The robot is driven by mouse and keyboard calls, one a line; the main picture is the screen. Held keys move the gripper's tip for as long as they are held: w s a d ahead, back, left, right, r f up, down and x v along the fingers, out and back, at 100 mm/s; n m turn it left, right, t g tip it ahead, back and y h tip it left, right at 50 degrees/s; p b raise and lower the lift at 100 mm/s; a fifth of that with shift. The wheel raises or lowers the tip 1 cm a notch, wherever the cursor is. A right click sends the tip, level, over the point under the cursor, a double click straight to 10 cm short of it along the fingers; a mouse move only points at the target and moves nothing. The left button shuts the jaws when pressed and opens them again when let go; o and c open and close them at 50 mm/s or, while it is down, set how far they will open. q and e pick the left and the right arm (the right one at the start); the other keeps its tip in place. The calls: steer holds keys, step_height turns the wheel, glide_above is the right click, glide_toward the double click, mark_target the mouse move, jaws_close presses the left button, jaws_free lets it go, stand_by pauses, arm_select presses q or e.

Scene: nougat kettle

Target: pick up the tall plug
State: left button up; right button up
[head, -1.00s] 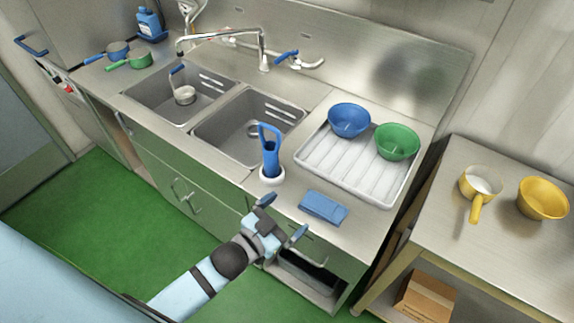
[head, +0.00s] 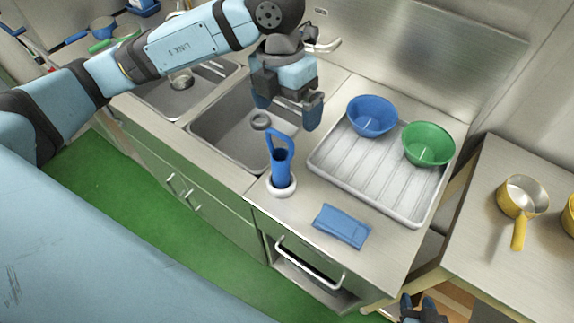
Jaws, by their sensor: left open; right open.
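The tall plug (head: 281,167) is blue with a loop handle on top. It stands upright in a white ring-shaped base (head: 282,188) on the counter, between the right sink basin and the drying tray. My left gripper (head: 288,106) is open and empty, fingers pointing down, above the counter behind the plug and apart from it. It hides part of the right basin's back edge and the tap. My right gripper (head: 419,303) is open and empty at the bottom edge, low in front of the gap between the counter and the side table. Most of its arm is out of view.
A white ribbed tray (head: 375,186) with a blue bowl (head: 371,117) and a green bowl (head: 428,145) lies right of the plug. A folded blue cloth (head: 341,226) lies in front. A yellow pan (head: 521,196) stands on the side table. The right basin (head: 228,128) is at left.

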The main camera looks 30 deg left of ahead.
mark_target(279, 133)
arm_select(q)
steer(key=w+a, duration=0.1)
steer(key=a+t+y, duration=0.1)
steer(key=a, duration=0.1)
steer(key=shift+w+r+n+y, duration=0.1)
steer(key=shift+w+n+y, duration=0.2)
steer(key=shift+w+n, duration=0.1)
step_height(279, 133, down, 7)
steer(key=shift+s+r+p, duration=0.1)
steer(key=shift+s+p, duration=0.05)
steer(key=shift+p, duration=0.35)
steer(key=f, duration=0.1)
steer(key=f+p, duration=0.1)
steer(key=f, duration=0.2)
steer(key=shift+s+d+f+p, duration=0.2)
steer(key=shift+d+f+p, duration=0.15)
steer(key=shift+f, duration=0.6)
steer(key=c, duration=1.3)
steer(key=shift+o, duration=0.2)
steer(key=shift+r, duration=0.1)
